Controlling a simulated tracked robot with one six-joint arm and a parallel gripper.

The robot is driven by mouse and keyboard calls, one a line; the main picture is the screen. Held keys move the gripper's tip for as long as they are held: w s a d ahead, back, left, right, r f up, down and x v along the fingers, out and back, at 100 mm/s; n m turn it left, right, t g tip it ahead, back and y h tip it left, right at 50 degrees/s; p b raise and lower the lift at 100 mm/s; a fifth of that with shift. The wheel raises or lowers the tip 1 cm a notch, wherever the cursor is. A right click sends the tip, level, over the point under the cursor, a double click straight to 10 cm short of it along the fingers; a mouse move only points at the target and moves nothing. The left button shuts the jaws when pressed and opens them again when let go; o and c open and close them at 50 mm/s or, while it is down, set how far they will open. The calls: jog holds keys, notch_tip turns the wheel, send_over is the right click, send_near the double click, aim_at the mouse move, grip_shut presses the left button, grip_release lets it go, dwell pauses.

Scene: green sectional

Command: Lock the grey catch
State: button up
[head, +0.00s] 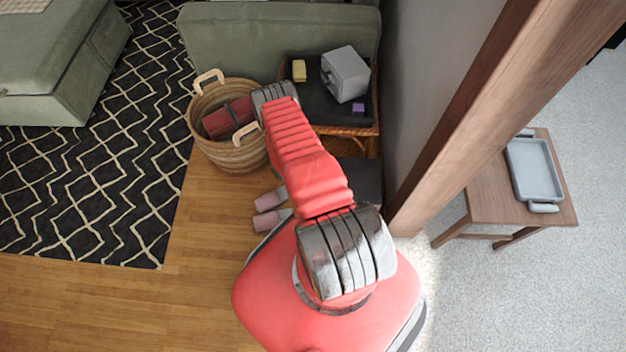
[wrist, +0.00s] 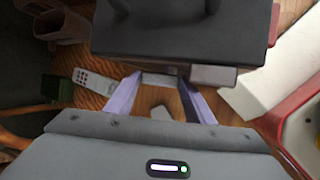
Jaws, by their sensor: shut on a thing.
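In the wrist view a dark box-like body (wrist: 180,32) fills the top centre, close to my gripper, with two stubs on its upper side. The grey catch (wrist: 213,75) shows as a small block at its lower edge. My gripper (wrist: 162,80) has its pale lavender fingers reaching to that edge, closed on part of the catch; the exact contact is small and shaded. In the head view a light grey box (head: 348,72) sits tilted on a dark-topped stand (head: 312,106).
A yellow block (head: 299,70) and a purple block (head: 358,107) lie on the stand. A wicker basket (head: 233,154) holds a dark red object (head: 228,118). A wooden post (head: 470,90) and a side table with a grey tray (head: 535,170) are right. A white remote (wrist: 94,80) lies left.

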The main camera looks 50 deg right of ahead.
jog(key=shift+s+a+t+h, duration=0.2)
jog(key=shift+s+t+h, duration=0.15)
jog(key=shift+h, duration=0.25)
jog(key=shift+s+a+f+m+t+h, duration=0.1)
jog(key=shift+a+m+t+h, duration=0.1)
jog(key=shift+t+h, duration=0.25)
jog(key=shift+s+a+f+m+t+h, duration=0.1)
jog(key=shift+a+m+t+h, duration=0.15)
jog(key=shift+h, duration=0.3)
jog(key=shift+s+a+f+m+t+h, duration=0.15)
jog(key=shift+m+t+h, duration=0.2)
jog(key=shift+h, duration=0.35)
jog(key=shift+s+r+m+t+h, duration=0.1)
jog(key=shift+t+h, duration=0.3)
jog(key=shift+h, duration=0.3)
jog(key=o, duration=1.1)
jog(key=shift+c, duration=0.2)
jog(key=shift+w, duration=0.1)
jog(key=v, duration=1.3)
jog(key=shift+a, duration=0.35)
